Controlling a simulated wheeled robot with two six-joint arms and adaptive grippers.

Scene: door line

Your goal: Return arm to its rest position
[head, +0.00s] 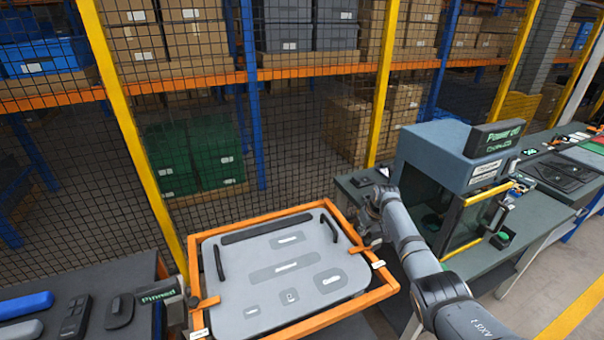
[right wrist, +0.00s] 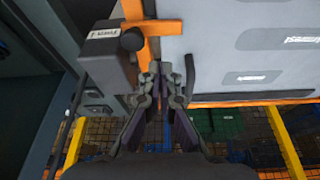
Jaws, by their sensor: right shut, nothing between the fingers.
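My right arm comes in from the lower right in the head view. Its gripper (head: 370,222) is beside the right edge of the orange frame that holds a grey door panel. In the right wrist view the right gripper's fingers (right wrist: 163,78) are together with nothing between them, close to the frame and a dark block; whether they touch is unclear. The grey door panel (head: 285,268) lies in the orange frame (head: 340,218), with two dark handles and several labels on it. My left gripper is not in view.
A dark side table (head: 90,285) with a blue handle (head: 25,305) stands at the left, by a "Pinned" sign (head: 158,295). A mesh fence (head: 280,130) with yellow posts runs behind.

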